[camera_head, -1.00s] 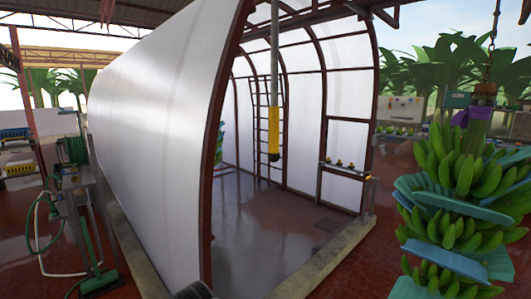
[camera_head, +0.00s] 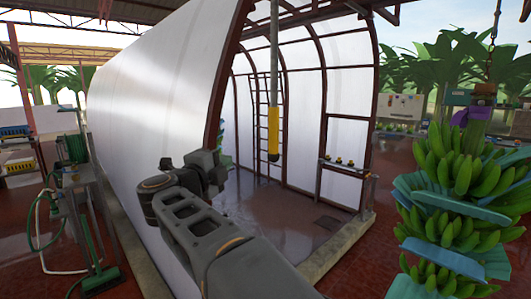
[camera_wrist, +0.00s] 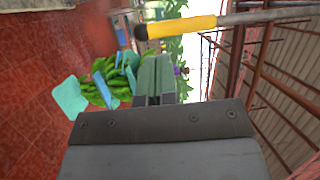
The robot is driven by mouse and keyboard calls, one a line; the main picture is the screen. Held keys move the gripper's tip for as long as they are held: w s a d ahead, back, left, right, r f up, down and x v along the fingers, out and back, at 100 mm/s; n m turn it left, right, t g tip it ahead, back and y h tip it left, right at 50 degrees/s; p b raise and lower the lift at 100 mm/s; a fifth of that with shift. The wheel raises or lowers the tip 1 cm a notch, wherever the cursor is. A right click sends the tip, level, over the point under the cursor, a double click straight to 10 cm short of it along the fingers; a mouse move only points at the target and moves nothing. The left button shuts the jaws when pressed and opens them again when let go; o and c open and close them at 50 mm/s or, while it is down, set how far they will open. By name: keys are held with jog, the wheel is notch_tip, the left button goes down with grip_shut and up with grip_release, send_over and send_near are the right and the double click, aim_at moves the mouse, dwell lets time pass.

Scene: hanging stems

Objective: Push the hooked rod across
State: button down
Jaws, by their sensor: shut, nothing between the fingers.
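The rod hangs upright in the head view, a grey shaft with a yellow grip (camera_head: 274,128) and a black lower tip, in the mouth of the white tunnel. Its upper end is cut off by the picture's top edge, so I see no hook. In the wrist view the rod's yellow grip (camera_wrist: 180,27) and black tip lie across the top, beyond my fingers. My gripper (camera_head: 218,168) is to the left of and below the rod's tip in the head view, apart from it. Its fingers (camera_wrist: 160,68) are shut and empty in the wrist view.
A green banana bunch with blue pads (camera_head: 455,200) hangs at the right. The tunnel's curved white wall (camera_head: 150,110) stands left of the rod. A small stand (camera_head: 345,175) is at the tunnel's right side. The floor inside is mostly clear.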

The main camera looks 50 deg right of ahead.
aim_at(270, 150)
jog(key=g, duration=0.1)
jog(key=s+m+g, duration=0.2)
jog(key=shift+d+f, duration=0.35)
jog(key=shift+d, duration=0.05)
jog(key=shift+d, duration=0.15)
jog(key=d+p, duration=0.1)
jog(key=d, duration=0.3)
jog(key=w+d+p, duration=0.1)
jog(key=d, duration=0.4)
jog(key=d+p, duration=0.1)
jog(key=d, duration=0.3)
jog(key=shift+w+d+p, duration=0.35)
